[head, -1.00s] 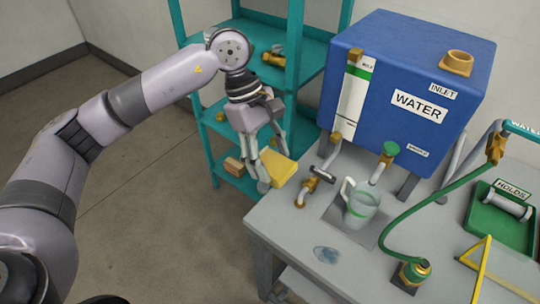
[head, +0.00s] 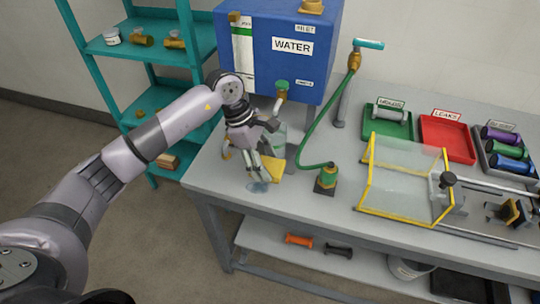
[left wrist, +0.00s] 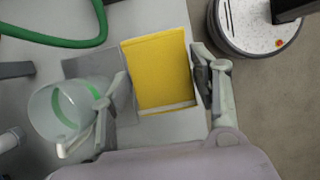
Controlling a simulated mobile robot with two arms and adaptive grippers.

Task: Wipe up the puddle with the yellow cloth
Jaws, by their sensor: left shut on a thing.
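The yellow cloth (head: 275,168) is held by my left gripper (head: 265,166), low over the grey bench near its front left corner. In the left wrist view the cloth (left wrist: 162,72) lies between the two fingers. The puddle (head: 258,187) is a small bluish patch on the bench top, just in front of and below the fingertips. I cannot tell whether the cloth touches the bench. The puddle is not visible in the left wrist view. My right gripper is not in view.
A clear jug (left wrist: 68,108) stands close beside the gripper. Behind are the blue water tank (head: 285,62) and a green hose (head: 312,125). A yellow-framed clear guard (head: 405,170) and trays, including a red one (head: 447,138), stand to the right.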

